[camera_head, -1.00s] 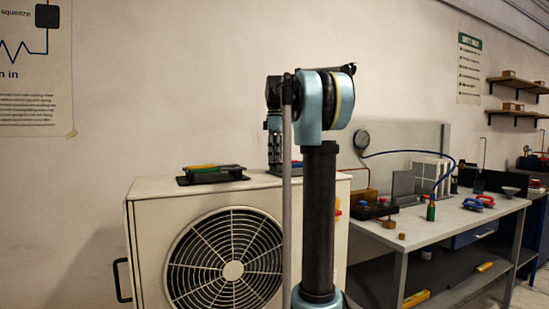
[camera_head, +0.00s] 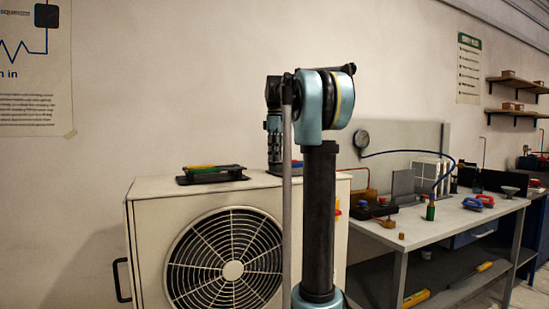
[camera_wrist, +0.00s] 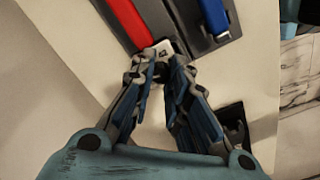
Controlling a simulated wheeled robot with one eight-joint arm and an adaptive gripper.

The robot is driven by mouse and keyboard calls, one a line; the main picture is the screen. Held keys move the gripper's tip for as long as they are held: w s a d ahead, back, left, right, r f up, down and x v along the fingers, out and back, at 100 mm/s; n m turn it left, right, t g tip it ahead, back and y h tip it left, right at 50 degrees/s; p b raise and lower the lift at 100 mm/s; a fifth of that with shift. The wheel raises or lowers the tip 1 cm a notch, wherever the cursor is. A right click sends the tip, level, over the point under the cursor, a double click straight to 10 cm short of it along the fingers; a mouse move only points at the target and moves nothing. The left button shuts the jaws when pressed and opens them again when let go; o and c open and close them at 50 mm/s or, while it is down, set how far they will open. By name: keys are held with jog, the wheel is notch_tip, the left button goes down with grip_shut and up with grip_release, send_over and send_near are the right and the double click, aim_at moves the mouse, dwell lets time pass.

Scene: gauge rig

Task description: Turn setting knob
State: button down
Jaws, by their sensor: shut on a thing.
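In the wrist view, my gripper (camera_wrist: 159,66) is shut on a small pale piece (camera_wrist: 165,47) with a dark mark, beside a dark tray. I cannot tell whether this piece is the setting knob. A red handle (camera_wrist: 128,20) and a blue handle (camera_wrist: 214,16) lie on the dark tray (camera_wrist: 186,20) just beyond the fingertips. In the head view, my gripper (camera_head: 274,155) points down at the top of the pale fan unit (camera_head: 150,205), partly behind my arm. What it holds is hidden there.
A black object (camera_wrist: 232,122) lies right of my fingers.

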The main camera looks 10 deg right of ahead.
jog(key=m, duration=1.1)
jog(key=shift+m, duration=0.3)
jog(key=m, duration=1.1)
jog(key=shift+t, duration=0.3)
jog(key=c, duration=1.5)
grip_release()
jog(key=shift+r, duration=0.15)
